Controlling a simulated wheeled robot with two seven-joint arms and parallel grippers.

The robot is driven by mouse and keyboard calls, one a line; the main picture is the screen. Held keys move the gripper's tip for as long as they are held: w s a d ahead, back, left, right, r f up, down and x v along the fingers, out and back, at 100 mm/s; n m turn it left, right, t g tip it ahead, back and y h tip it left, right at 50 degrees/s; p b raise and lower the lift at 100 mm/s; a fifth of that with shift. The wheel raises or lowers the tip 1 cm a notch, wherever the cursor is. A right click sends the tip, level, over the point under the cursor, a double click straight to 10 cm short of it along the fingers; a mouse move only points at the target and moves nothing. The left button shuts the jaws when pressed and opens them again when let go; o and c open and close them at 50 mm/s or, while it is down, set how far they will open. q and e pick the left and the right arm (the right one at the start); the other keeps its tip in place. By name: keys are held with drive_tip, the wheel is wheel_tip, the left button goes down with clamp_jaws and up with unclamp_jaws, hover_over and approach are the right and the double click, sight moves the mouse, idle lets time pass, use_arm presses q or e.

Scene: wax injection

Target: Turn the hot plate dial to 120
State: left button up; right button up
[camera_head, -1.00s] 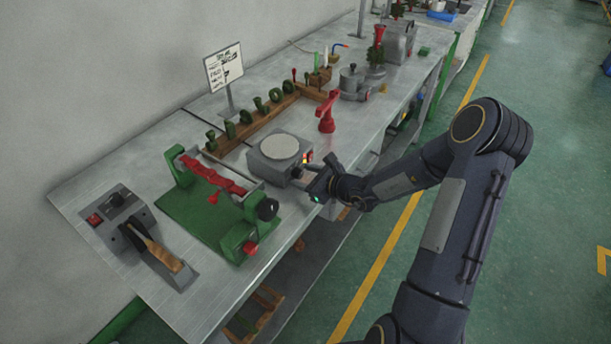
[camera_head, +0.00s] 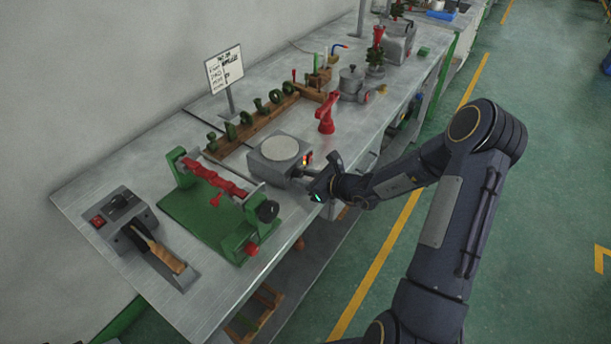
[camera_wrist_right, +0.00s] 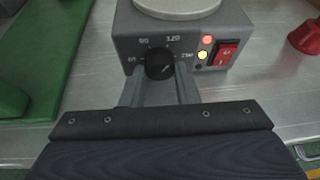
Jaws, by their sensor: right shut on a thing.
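The hot plate (camera_head: 268,163) is a grey box with a round pale top, near the front edge of the metal table. In the right wrist view its front panel (camera_wrist_right: 125,47) carries a black dial (camera_wrist_right: 159,65) with printed marks around it, including 120 at the upper right. A white line on the dial points to the upper right. My right gripper (camera_wrist_right: 159,74) is shut on the dial, with one finger on each side. In the head view my right gripper (camera_head: 306,180) is at the hot plate's front face. My left gripper is not in view.
Beside the dial are a red light, a yellow light and a red switch (camera_wrist_right: 227,53). A green stand with a red bar (camera_head: 200,217) is left of the hot plate. A red tool (camera_head: 326,115) stands behind it. A wooden rack (camera_head: 262,121) runs along the table.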

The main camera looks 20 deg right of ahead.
drive_tip(key=o, duration=1)
drive_tip(key=shift+c, duration=0.2)
drive_tip(key=v, duration=0.7)
drive_tip(key=shift+s+d+b, duration=0.2)
drive_tip(key=shift+s+b, duration=0.15)
drive_tip(key=shift+b, duration=0.1)
drive_tip(key=shift+r, duration=0.1)
